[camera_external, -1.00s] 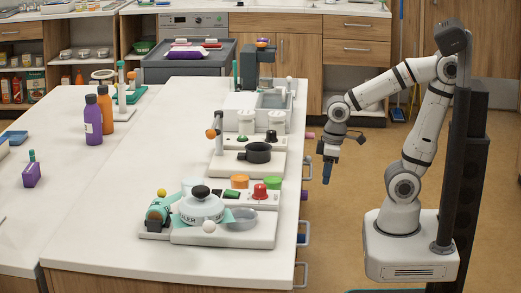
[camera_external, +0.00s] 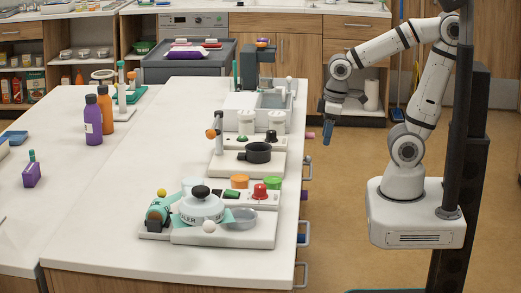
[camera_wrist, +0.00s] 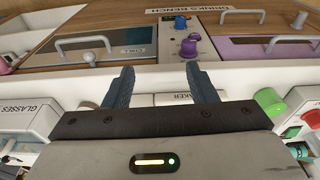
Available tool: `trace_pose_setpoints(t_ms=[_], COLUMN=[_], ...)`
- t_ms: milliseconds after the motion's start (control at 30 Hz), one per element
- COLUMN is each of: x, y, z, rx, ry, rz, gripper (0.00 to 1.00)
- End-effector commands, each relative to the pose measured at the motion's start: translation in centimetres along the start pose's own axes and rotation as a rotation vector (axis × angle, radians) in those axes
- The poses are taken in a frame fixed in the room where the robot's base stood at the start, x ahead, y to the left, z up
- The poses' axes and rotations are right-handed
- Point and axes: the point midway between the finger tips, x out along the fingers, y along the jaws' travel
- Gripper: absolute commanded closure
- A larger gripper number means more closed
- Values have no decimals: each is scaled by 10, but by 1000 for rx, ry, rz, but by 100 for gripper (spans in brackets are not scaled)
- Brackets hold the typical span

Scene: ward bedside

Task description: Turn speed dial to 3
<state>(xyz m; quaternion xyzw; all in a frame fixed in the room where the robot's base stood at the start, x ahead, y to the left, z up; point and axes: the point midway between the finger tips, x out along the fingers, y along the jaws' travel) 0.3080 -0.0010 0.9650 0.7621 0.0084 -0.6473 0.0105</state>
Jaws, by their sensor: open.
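My gripper (camera_external: 328,134) hangs beside the right edge of the long white bench (camera_external: 130,240), clear of everything on it. In the wrist view its two dark fingers (camera_wrist: 158,75) are apart with nothing between them. I cannot tell for certain which control is the speed dial, and no scale with a 3 is readable. In the wrist view a green round knob (camera_wrist: 268,100) is at the right, by a red button (camera_wrist: 291,131), and purple knobs (camera_wrist: 189,46) are at the top. In the external view a red knob (camera_external: 260,191) sits on the near bench unit.
Purple (camera_external: 92,115) and orange (camera_external: 106,108) bottles stand farther left. Metal handles (camera_external: 304,233) stick out from the bench's right side. The floor (camera_external: 335,215) between bench and base is clear.

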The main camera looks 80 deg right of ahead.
Motion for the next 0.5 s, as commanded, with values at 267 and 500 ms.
trace_pose_setpoints(t_ms=[267, 500], x=[-103, -100], y=[6, 24], z=[-40, -94], rx=[-215, -755], ry=[-5, -58], rz=[1, -19], gripper=[48, 48])
